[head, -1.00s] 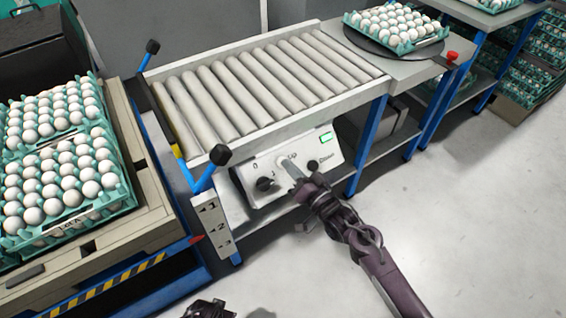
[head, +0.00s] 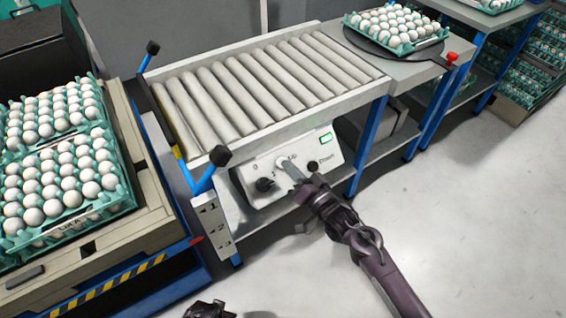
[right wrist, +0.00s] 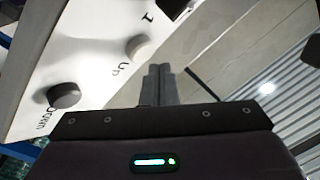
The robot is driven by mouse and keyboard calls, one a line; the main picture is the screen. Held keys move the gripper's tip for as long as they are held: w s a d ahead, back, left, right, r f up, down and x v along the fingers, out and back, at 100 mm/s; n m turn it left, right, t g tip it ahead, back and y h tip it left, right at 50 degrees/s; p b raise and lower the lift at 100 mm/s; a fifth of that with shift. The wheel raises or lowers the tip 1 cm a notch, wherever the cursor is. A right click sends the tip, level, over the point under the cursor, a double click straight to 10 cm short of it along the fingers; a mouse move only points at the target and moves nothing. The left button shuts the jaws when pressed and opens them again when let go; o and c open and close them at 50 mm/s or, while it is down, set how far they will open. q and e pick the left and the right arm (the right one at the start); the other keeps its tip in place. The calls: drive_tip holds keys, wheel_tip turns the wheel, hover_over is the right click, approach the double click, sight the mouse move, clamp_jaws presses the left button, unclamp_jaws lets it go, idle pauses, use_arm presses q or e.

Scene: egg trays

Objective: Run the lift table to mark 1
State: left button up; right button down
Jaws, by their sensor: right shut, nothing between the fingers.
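The lift table (head: 172,228) stands at the left, bearing teal trays of white eggs (head: 60,215). A plate with marks 1 and 2 (head: 213,228) stands at its right edge. The control panel (head: 250,172) has a pale Up button (head: 281,163), a dark Down button (head: 312,166) and a black knob (head: 264,184). My right gripper (head: 291,168) is shut and empty, its tips close to Up. In the right wrist view the fingertips (right wrist: 160,70) appear beside the Up button (right wrist: 138,47), apart from it. A dark part of my left gripper (head: 210,309) shows at the bottom edge.
A roller conveyor (head: 262,85) runs above the panel, with blue-framed posts. A tray of eggs (head: 395,24) sits on a dark round plate at its right end, near a red button (head: 452,57). More egg trays stand at the far right. The floor at right is clear.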

drive_tip(key=shift+f, duration=0.1)
idle(0.7)
drive_tip(key=shift+w+a+f, duration=0.2)
drive_tip(key=shift+w, duration=0.05)
drive_tip(key=shift+w+a+f+b, duration=0.2)
drive_tip(key=shift+w+f+b, duration=0.15)
drive_tip(key=shift+b, duration=0.45)
idle(0.6)
idle(3.6)
drive_tip(key=shift+s+d+r+p, duration=0.4)
drive_tip(key=shift+s+r+p, duration=0.25)
drive_tip(key=shift+p, duration=0.5)
drive_tip(key=s+d+r+p, duration=0.1)
drive_tip(key=p, duration=0.1)
drive_tip(key=s+d+r+p, duration=0.1)
drive_tip(key=s+r+p, duration=0.1)
drive_tip(key=p, duration=0.1)
drive_tip(key=shift+d+r, duration=0.1)
drive_tip(key=shift+r, duration=0.05)
